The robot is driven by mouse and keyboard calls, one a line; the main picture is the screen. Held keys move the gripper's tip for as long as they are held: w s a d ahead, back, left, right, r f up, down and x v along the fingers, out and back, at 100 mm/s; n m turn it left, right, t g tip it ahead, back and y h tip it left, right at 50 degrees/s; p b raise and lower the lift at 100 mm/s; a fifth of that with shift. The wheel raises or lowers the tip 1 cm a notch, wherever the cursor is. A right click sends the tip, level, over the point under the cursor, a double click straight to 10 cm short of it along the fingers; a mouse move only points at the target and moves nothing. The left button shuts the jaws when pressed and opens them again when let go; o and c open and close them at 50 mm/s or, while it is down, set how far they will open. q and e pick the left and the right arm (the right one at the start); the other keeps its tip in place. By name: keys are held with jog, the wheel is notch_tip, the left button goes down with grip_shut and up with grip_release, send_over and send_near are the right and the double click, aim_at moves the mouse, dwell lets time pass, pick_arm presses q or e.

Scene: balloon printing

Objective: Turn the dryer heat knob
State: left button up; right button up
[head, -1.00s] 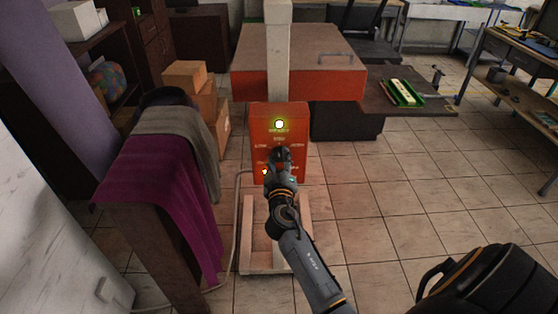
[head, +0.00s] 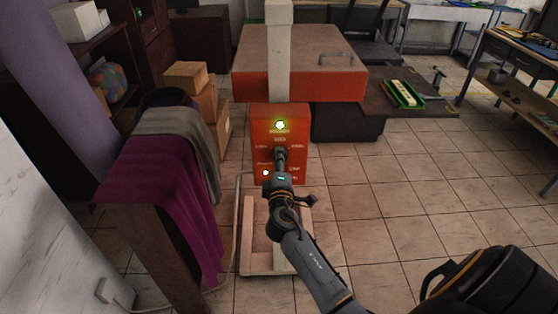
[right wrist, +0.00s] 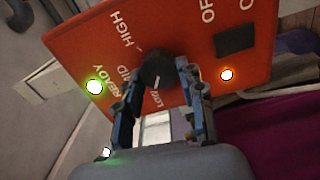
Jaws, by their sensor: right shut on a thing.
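The dryer's control box (head: 261,118) is an orange-red panel on a pale post, below a wide red platen. The dark round heat knob (right wrist: 156,68) is at the middle of its labels HIGH, MID and LOW in the right wrist view. Its white mark points toward the LOW side. My right gripper (right wrist: 160,77) has one finger on each side of the knob and is shut on it. In the head view, my right gripper (head: 280,162) reaches the panel and partly hides the knob. My left gripper is out of view.
A green-lit READY lamp (head: 280,125) and an orange lamp (head: 265,173) glow on the panel. A rack with purple cloth (head: 150,190) stands close on the left. Cardboard boxes (head: 186,75) are behind it. The tiled floor at right is clear.

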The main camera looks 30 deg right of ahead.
jog(key=shift+d+r+n, duration=0.1)
jog(key=shift+n, duration=0.3)
jog(key=o, duration=0.9)
jog(key=shift+o, duration=1.3)
jog(key=shift+w, duration=0.1)
jog(key=v, duration=1.2)
